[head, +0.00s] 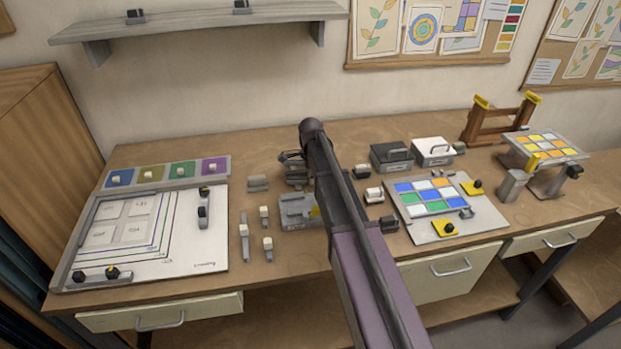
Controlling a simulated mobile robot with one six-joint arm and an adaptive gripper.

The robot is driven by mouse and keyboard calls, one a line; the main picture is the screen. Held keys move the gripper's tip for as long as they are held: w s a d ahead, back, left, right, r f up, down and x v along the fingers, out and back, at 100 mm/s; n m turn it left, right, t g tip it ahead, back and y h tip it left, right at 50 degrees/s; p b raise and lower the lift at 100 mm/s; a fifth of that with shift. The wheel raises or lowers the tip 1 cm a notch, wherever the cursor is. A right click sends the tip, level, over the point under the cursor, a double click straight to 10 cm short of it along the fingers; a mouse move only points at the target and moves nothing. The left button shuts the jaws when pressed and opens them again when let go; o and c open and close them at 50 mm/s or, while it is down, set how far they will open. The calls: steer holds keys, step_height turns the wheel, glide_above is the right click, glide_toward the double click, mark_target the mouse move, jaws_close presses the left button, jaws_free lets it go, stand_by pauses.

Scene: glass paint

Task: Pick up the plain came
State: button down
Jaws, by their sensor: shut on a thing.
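My gripper (292,165) is low over the middle of the bench, behind my arm's dark wrist. It is shut on a small grey piece, which I take to be the plain came; the arm and fingers hide most of it. I cannot tell whether it is clear of the bench top. Similar narrow grey pieces with pale knobs stand in front and to the left: a long one (244,240), one behind it (264,216) and a short one (267,246). A low grey block (257,183) lies just left of my gripper.
A grey holder (298,210) stands just in front of my gripper. At left are a white layout board (190,255) and a colour-sample strip (228,165). At right are a glass panel board (480,220), a black box (388,158) and a white box (432,150). A shelf (200,27) hangs above.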

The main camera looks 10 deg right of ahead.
step_height(320, 180, up, 10)
steer(key=p, duration=0.9)
steer(key=shift+f, duration=0.15)
steer(key=shift+p, duration=0.35)
steer(key=shift+r+p, duration=1.4)
steer(key=shift+r, duration=0.1)
steer(key=shift+f, duration=0.15)
